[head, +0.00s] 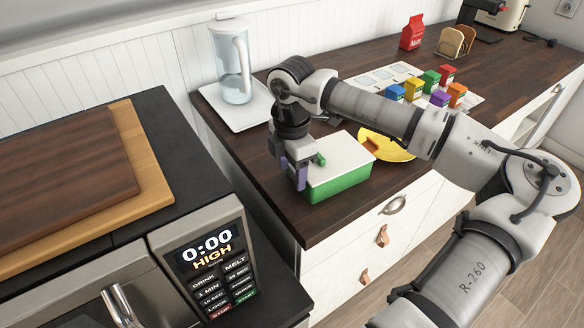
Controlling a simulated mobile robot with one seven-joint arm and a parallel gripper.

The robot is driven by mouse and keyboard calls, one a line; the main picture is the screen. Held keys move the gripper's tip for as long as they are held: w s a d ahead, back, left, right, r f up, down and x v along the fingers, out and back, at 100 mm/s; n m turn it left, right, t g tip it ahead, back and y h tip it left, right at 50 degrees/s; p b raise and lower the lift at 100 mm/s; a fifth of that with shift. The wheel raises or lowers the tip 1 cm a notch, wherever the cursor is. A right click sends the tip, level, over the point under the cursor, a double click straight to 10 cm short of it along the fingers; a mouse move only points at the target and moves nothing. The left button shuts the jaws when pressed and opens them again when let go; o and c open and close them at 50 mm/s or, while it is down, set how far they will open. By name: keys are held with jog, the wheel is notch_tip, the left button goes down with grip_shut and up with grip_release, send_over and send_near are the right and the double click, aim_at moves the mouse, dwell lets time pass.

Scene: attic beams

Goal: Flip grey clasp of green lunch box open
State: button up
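The green lunch box (341,187) with a white lid (346,152) stands upright near the front edge of the dark wooden counter, its lid down. A small green part (320,159) shows at the lid's left side. My gripper (294,174) points down at the left end of the box, close against it. One purple-tipped finger shows beside the box's left end; whether it touches is unclear. The grey clasp cannot be made out; the gripper covers part of that end. I cannot tell how far the fingers are apart.
A yellow plate (397,153) with food lies right behind the box. A glass pitcher (232,70) stands on a white tray (234,106) at the back left. Several coloured small boxes (431,81) stand farther right. A microwave (209,264) is at the left front.

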jog(key=c, duration=0.8)
jog(key=shift+f+b, duration=0.15)
jog(key=shift+b, duration=0.25)
jog(key=shift+s+a+f+t+h+b, duration=0.1)
jog(key=shift+a+f+t+h+b, duration=0.2)
jog(key=shift+b, duration=0.65)
jog(key=h+b, duration=0.1)
jog(key=b, duration=0.3)
jog(key=shift+s+a+f+t+h+b, duration=0.2)
jog(key=shift+t+h+b, duration=0.1)
jog(key=shift+t+h, duration=0.1)
jog(key=b, duration=0.2)
jog(key=t+h+b, duration=0.1)
jog(key=b, duration=0.1)
jog(key=shift+s+a+f+h, duration=0.1)
jog(key=shift+s+a+h, duration=0.05)
jog(key=shift+a+h, duration=0.15)
jog(key=h+b, duration=0.1)
jog(key=b, duration=0.2)
jog(key=shift+s+a+t, duration=0.1)
jog(key=shift+a+t, duration=0.1)
jog(key=shift+t, duration=0.1)
jog(key=shift+r+h, duration=0.2)
jog(key=shift+h, duration=0.1)
